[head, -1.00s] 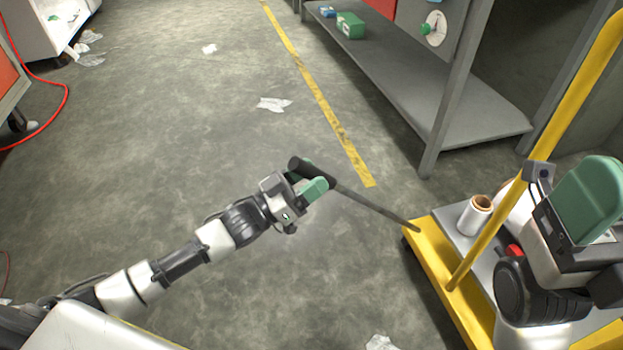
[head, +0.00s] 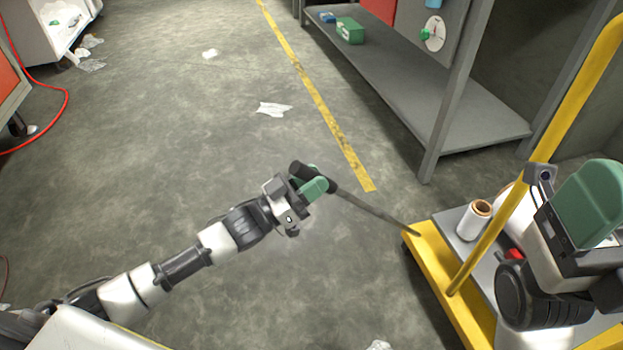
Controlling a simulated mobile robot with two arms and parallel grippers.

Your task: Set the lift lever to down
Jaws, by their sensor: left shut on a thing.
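The lift lever (head: 375,210) is a dark grey rod with a black grip at its free end. It runs from the left edge of a yellow-framed cart (head: 428,254) out to the left over the floor, sloping up towards the grip. My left gripper (head: 311,184), with green fingers, is shut on the lever's black grip. My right gripper (head: 590,205), also with green fingers, is close to the camera at the right, over the cart and by its yellow handle. I cannot see the gap between its fingers.
A film roll (head: 474,220) stands on the cart's grey deck beside the yellow handle post (head: 500,215). A grey steel rack (head: 400,90) stands at the back right. Paper scraps (head: 274,109) lie on the floor. A red cable (head: 62,112) lies at the left.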

